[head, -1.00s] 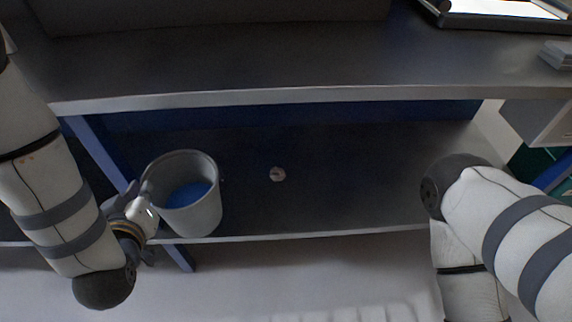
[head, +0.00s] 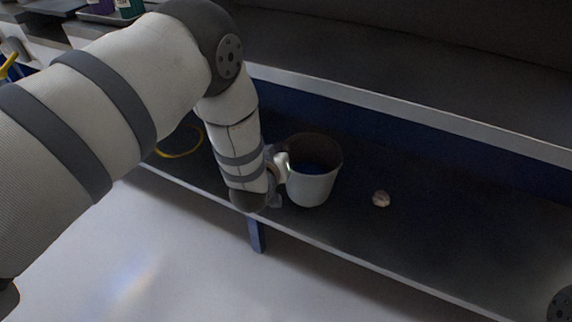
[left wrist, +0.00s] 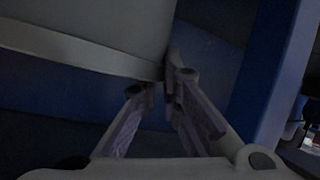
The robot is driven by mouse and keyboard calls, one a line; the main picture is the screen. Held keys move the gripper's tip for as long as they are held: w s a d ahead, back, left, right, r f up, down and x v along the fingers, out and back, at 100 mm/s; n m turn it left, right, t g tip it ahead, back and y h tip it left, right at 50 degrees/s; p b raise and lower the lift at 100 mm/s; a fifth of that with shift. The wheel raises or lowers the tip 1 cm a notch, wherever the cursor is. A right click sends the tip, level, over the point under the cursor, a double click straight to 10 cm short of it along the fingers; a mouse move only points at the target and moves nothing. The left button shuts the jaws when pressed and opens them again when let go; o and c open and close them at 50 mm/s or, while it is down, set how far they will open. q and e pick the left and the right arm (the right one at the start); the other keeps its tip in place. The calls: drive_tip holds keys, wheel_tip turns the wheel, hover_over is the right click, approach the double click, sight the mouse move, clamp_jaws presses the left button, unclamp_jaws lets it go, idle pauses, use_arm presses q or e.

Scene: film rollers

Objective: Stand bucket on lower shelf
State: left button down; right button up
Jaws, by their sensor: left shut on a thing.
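The light grey bucket (head: 310,190), with something blue inside, is upright at the lower shelf (head: 440,240) in the head view. I cannot tell whether its base touches the shelf. My left gripper (head: 284,174) is at the bucket's left side, shut on its wall near the rim. In the left wrist view the bucket (left wrist: 100,28) fills the upper left, and the fingertips of my left gripper (left wrist: 163,85) meet at its edge. My right gripper is out of view.
A small round pale object (head: 381,199) lies on the lower shelf right of the bucket. A yellow ring (head: 180,154) lies further left. The upper worktop (head: 400,108) overhangs behind. A blue leg (head: 256,236) stands at the shelf's front edge.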

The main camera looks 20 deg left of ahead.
use_arm(q)
drive_tip(key=shift+w+f+b, duration=0.4)
drive_tip(key=shift+w+f, duration=0.65)
drive_tip(key=shift+f, duration=0.1)
drive_tip(key=shift+w+f+b, duration=0.1)
drive_tip(key=shift+f+b, duration=0.3)
drive_tip(key=shift+f, duration=1.15)
drive_tip(key=c, duration=1.8)
unclamp_jaws()
drive_tip(key=shift+f, duration=0.1)
